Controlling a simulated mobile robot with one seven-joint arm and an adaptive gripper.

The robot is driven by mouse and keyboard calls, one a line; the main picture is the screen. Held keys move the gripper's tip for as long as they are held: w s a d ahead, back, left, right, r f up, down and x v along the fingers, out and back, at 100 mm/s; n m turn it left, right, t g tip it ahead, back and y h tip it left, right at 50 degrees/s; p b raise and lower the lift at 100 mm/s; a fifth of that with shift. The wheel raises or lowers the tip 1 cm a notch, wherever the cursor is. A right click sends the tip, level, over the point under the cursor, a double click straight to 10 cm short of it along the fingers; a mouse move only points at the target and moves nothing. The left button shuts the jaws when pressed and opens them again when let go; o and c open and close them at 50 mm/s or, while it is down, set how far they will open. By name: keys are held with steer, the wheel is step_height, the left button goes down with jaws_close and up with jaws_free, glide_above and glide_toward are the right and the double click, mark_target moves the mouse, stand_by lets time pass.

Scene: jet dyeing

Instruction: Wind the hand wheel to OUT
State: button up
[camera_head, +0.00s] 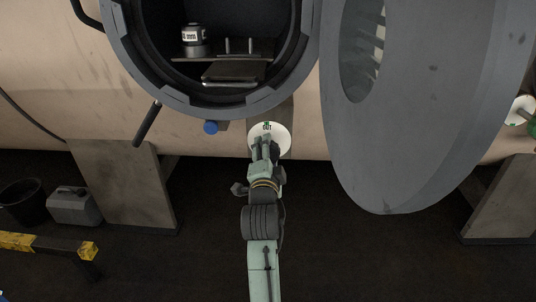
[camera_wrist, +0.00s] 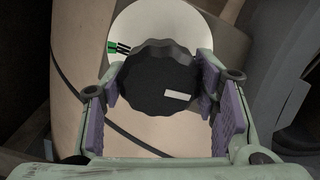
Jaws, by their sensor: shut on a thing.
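The hand wheel (camera_wrist: 158,82) is a dark, lobed knob with a pale mark on its lower right face, seen in the wrist view. It sits in front of a round white dial plate (camera_wrist: 150,20). A green and black mark shows on the plate, left of the wheel. In the head view the dial plate (camera_head: 284,140) shows the word OUT at its top, below the round opening. My gripper (camera_wrist: 160,98) is shut on the wheel, with a purple pad on each side of it. In the head view my gripper (camera_head: 264,150) covers the wheel.
The round vessel opening (camera_head: 150,85) above holds a small weight (camera_head: 194,38) and a shelf. The large grey door (camera_head: 430,130) hangs open on the right. A yellow bar (camera_head: 50,245) stands lower left.

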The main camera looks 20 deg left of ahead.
stand_by(0.4)
steer(key=o, duration=1.2)
steer(key=shift+s, duration=0.1)
steer(key=v, duration=0.7)
steer(key=shift+s+d, duration=0.1)
steer(key=shift+s, duration=0.1)
